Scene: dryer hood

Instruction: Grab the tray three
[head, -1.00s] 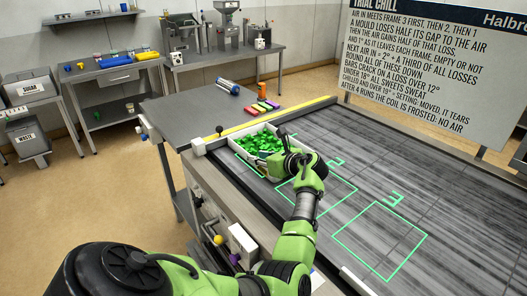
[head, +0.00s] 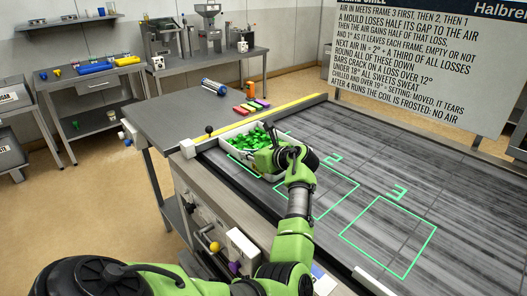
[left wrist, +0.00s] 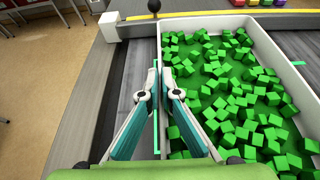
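A white-walled tray (head: 227,147) full of small green cubes (head: 252,141) stands at the far left end of the dark streaked table top. In the left wrist view the tray (left wrist: 273,47) fills the right half, with the green cubes (left wrist: 225,90) loose inside. My left gripper (left wrist: 160,72) has its two teal fingers close together, one on each side of the tray's left wall, with the wall pinched between them. In the head view the left gripper (head: 265,160) hides the tray's near right part. My right gripper is not in view.
Green outlines marked 2 (head: 333,158) and 3 (head: 399,192) lie on the table top; the outline by 3 is empty. A yellow strip (head: 265,118) runs along the far edge. Coloured blocks (head: 250,106) and a bottle (head: 221,87) lie beyond. A text board (head: 440,65) stands behind.

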